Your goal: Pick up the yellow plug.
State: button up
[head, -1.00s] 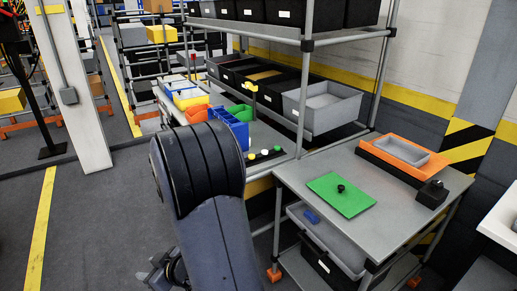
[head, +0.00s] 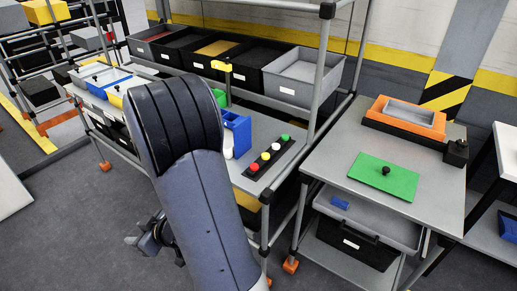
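The yellow plug (head: 265,156) stands in a black strip (head: 259,173) on the grey bench. A red plug (head: 254,168) is on its near side, with a white plug (head: 276,146) and a green plug (head: 285,137) on its far side. My gripper (head: 140,240) hangs low at the lower left, over the floor and well away from the strip. It is small, dark and partly behind my arm, so I cannot tell whether it is open. My arm hides part of the bench left of the strip.
A blue bin (head: 237,133) stands beside the strip. Black and grey bins line the shelf above (head: 298,80). Bench posts rise on the right. A side table (head: 345,150) holds a green plate (head: 384,176) with a black knob and an orange tray (head: 405,123). Floor at lower left is clear.

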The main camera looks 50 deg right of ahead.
aim_at(264, 156)
jog(key=i+j+z, duration=0.1)
jog(key=i+z, duration=0.15)
jog(key=z, duration=0.2)
jog(key=i+j+z, duration=0.15)
jog(key=z, duration=0.3)
jog(key=i+j+z, duration=0.2)
jog(key=z, duration=0.25)
jog(key=i+j+z, duration=0.15)
jog(key=j+z, duration=0.3)
jog(key=i+j+z, duration=0.15)
jog(key=z, duration=0.3)
jog(key=i+j+z, duration=0.15)
jog(key=j+z, duration=0.55)
jog(key=z, duration=0.2)
jog(key=i+j+z, duration=0.1)
jog(key=j+z, duration=0.35)
